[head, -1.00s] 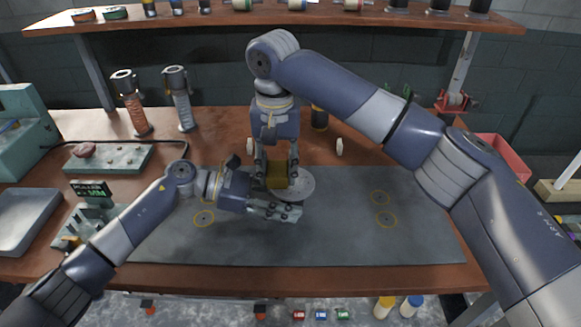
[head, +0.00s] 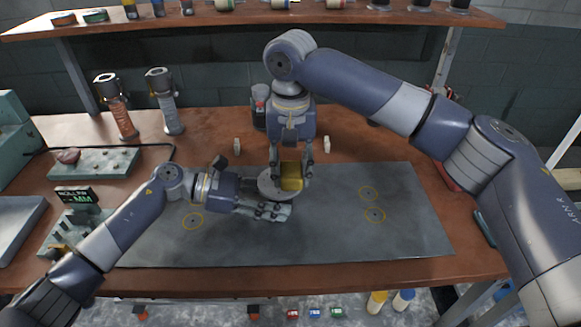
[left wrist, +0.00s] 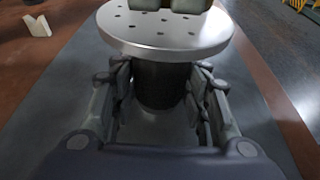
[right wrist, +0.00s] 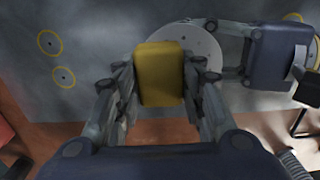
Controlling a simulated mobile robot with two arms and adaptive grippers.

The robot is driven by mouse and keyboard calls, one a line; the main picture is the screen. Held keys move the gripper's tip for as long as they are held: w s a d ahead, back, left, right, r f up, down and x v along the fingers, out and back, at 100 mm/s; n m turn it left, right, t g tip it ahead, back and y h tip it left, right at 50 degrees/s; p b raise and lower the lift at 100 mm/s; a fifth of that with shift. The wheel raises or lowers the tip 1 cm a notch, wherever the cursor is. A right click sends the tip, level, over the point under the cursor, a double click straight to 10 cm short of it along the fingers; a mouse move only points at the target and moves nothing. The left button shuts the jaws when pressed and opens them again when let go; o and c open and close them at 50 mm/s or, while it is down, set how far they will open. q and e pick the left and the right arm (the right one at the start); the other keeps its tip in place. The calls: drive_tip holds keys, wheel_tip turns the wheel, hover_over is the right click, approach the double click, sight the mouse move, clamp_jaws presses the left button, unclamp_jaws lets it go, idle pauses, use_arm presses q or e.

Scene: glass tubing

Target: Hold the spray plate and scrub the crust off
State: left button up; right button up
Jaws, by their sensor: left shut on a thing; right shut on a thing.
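The spray plate (head: 270,187) is a round pale grey disc with small holes, lying level on a dark stem (left wrist: 162,85) above the mat. My left gripper (head: 278,212) is shut on that stem, just below the disc in the left wrist view. My right gripper (head: 291,163) points down from above and is shut on a yellow scrubbing block (right wrist: 160,75). The block (head: 291,178) is over the right part of the plate in the head view and looks to be touching it. The block and fingers hide part of the disc. I make out no crust on the visible part.
The grey mat (head: 320,235) is mostly clear, with ringed marks (head: 375,215) to the right. Two ribbed cylinders (head: 165,100) stand at the back left. A shelf (head: 300,17) spans the back.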

sight(264, 179)
drive_tip(key=a, duration=0.5)
drive_tip(key=shift+w+a, duration=0.25)
drive_tip(key=shift+a, duration=0.1)
drive_tip(key=shift+s+d+f, duration=0.1)
drive_tip(key=shift+s+d, duration=0.05)
drive_tip(key=shift+d, duration=1.65)
drive_tip(key=shift+s+d, duration=0.15)
drive_tip(key=shift+d, duration=1.6)
drive_tip(key=shift+a+r, duration=0.15)
drive_tip(key=shift+r, duration=4)
use_arm(q)
drive_tip(key=o, duration=0.9)
